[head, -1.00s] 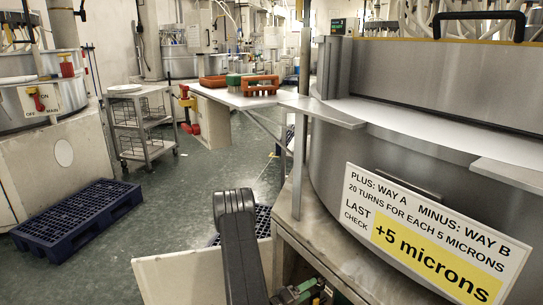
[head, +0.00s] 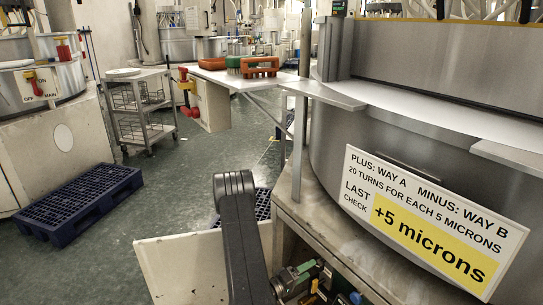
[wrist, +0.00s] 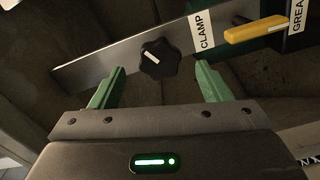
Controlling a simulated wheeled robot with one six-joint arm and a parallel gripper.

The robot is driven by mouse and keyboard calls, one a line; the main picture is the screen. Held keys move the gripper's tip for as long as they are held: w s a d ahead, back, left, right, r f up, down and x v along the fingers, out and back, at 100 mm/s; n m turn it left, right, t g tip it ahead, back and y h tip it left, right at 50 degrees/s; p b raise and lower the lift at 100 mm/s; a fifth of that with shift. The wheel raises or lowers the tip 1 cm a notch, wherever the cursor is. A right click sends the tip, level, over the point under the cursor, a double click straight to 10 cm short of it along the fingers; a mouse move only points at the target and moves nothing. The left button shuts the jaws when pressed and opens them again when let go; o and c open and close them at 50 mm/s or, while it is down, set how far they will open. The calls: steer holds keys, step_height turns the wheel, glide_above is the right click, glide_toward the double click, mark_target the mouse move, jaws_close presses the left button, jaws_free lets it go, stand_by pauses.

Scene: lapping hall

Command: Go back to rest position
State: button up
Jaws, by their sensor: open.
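My gripper (wrist: 160,76) shows in the wrist view with its two green fingers spread apart and nothing between them. Beyond the fingertips is a black knob (wrist: 159,58) with a white mark, on a flat grey metal bar (wrist: 110,68). The bar carries a label reading CLAMP (wrist: 203,33). A yellow handle (wrist: 256,29) lies to its right, beside a partly cut-off label (wrist: 297,14). I cannot tell whether the fingers touch the bar. In the head view my dark arm (head: 241,240) reaches down in front of the machine's open base.
A large steel machine (head: 335,150) with a "+5 microns" sign (head: 430,220) fills the right. A pale panel (head: 185,268) stands beside my arm. A blue pallet (head: 80,203) lies at left, a wire-shelf cart (head: 141,108) behind it. Green floor between them is clear.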

mark_target(318, 265)
steer(key=b+x, duration=0.1)
steer(key=x, duration=0.4)
steer(key=shift+w+d, duration=0.1)
steer(key=shift+d, duration=0.15)
steer(key=shift+w+d, duration=0.1)
steer(key=m+b, duration=0.1)
steer(key=m, duration=0.3)
steer(key=shift+m, duration=0.3)
steer(key=m+b, duration=0.1)
steer(key=m, duration=0.3)
steer(key=shift+m, duration=0.4)
steer(key=m, duration=0.4)
steer(key=shift+m, duration=2.2)
